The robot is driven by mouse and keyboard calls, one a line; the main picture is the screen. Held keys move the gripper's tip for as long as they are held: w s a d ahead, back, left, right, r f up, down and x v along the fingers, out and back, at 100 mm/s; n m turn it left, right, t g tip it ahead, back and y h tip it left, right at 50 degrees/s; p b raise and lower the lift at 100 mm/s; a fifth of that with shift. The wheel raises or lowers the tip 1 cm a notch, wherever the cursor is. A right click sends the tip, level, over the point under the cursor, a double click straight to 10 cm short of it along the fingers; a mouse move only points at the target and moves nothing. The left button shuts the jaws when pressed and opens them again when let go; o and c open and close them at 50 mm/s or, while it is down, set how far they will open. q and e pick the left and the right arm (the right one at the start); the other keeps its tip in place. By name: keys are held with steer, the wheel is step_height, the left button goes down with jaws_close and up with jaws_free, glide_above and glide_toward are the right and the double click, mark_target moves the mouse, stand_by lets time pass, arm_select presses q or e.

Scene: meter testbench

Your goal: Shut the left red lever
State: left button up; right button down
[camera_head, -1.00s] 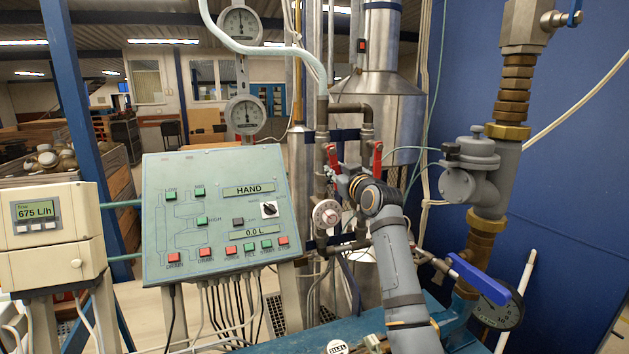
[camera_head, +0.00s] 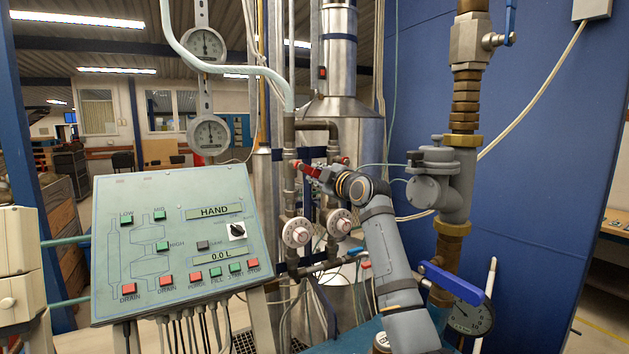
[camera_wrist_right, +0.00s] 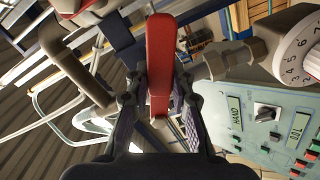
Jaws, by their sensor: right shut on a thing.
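The left red lever (camera_head: 308,170) sits on the left of two upright pipes and now lies nearly level, pointing right and slightly down. My right gripper (camera_head: 321,175) is shut on its outer end. In the right wrist view the red lever (camera_wrist_right: 160,62) runs between the two fingers of my right gripper (camera_wrist_right: 160,112). The right red lever (camera_head: 342,160) shows only as a small red part behind my gripper; its angle is hidden. My left gripper is in neither view.
Two round dials (camera_head: 297,232) sit on the pipes below the levers. A green control panel (camera_head: 150,190) stands to the left. A grey valve body (camera_head: 432,185) and a blue-handled valve (camera_head: 452,283) stand right of my arm. Steel cylinders are close behind the pipes.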

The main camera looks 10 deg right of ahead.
steer(key=shift+d+r+n, duration=0.25)
steer(key=shift+r+n, duration=0.15)
steer(key=shift+n, duration=0.4)
steer(key=shift+r, duration=0.2)
steer(key=c, duration=1.5)
jaws_free()
steer(key=shift+o, duration=1.2)
steer(key=shift+w+f, duration=0.15)
steer(key=shift+w, duration=0.05)
steer(key=shift+o, duration=0.6)
steer(key=shift+w+f, duration=0.15)
steer(key=shift+w, duration=0.05)
steer(key=shift+s+d, duration=0.1)
steer(key=shift+s, duration=0.3)
steer(key=v, duration=0.7)
steer(key=shift+w, duration=0.15)
